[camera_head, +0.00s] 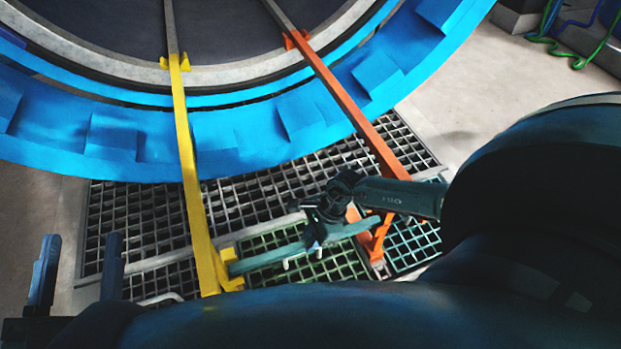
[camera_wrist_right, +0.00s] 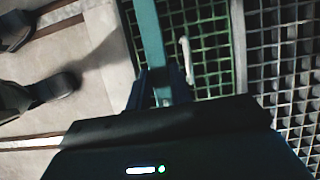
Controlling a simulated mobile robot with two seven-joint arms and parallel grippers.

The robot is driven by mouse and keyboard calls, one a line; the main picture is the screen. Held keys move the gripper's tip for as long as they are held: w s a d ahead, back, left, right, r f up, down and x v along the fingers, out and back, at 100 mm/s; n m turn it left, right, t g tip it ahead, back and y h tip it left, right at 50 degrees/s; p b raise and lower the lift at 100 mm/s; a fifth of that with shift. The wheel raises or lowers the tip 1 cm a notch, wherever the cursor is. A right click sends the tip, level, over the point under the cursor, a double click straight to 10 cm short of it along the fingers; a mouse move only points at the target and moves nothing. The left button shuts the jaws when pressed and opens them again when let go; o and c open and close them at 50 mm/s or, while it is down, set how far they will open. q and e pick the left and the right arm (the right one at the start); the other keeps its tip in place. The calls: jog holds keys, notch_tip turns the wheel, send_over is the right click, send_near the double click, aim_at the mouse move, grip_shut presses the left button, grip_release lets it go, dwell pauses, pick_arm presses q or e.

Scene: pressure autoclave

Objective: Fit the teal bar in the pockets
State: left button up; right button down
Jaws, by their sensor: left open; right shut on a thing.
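The teal bar (camera_head: 270,258) lies across the gap between a yellow rail (camera_head: 190,165) and an orange rail (camera_head: 345,100). Its left end is at the yellow bracket (camera_head: 230,272), and its right end is by the orange bracket (camera_head: 378,238). I cannot tell whether either end sits inside a pocket. My right gripper (camera_head: 316,238) is shut on the bar around its middle. In the right wrist view the bar (camera_wrist_right: 150,32) runs up from between the fingers of the right gripper (camera_wrist_right: 161,88). My left gripper (camera_head: 78,268) is open and empty at the lower left, away from the bar.
A large blue ring (camera_head: 240,135) of the autoclave fills the top. Metal floor grating (camera_head: 135,215) lies below the rails. A pale bent handle (camera_wrist_right: 187,60) is beside the bar. Dark shoe-like shapes (camera_wrist_right: 45,90) stand on the floor. Green cables (camera_head: 575,55) lie at the upper right.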

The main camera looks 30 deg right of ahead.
pick_arm(q)
jog(key=shift+d+f+b, duration=0.15)
jog(key=shift+f+b, duration=0.35)
jog(key=shift+f, duration=0.45)
pick_arm(e)
jog(key=shift+f, duration=0.6)
jog(key=c, duration=1.3)
grip_release()
jog(key=shift+f, duration=0.15)
pick_arm(q)
jog(key=shift+f, duration=0.15)
pick_arm(e)
jog(key=shift+o, duration=0.7)
jog(key=shift+f, duration=0.1)
jog(key=p+v, duration=0.4)
jog(key=v, duration=0.5)
jog(key=shift+a, duration=0.1)
pick_arm(q)
jog(key=shift+s+a+r+g+y+p, duration=0.1)
jog(key=shift+a+r+g+y+p, duration=0.15)
jog(key=shift+r+p, duration=0.35)
jog(key=shift+s+r+g+y+p, duration=0.15)
jog(key=shift+r+y+p, duration=0.25)
jog(key=shift+r, duration=0.3)
pick_arm(e)
jog(key=shift+v, duration=2.55)
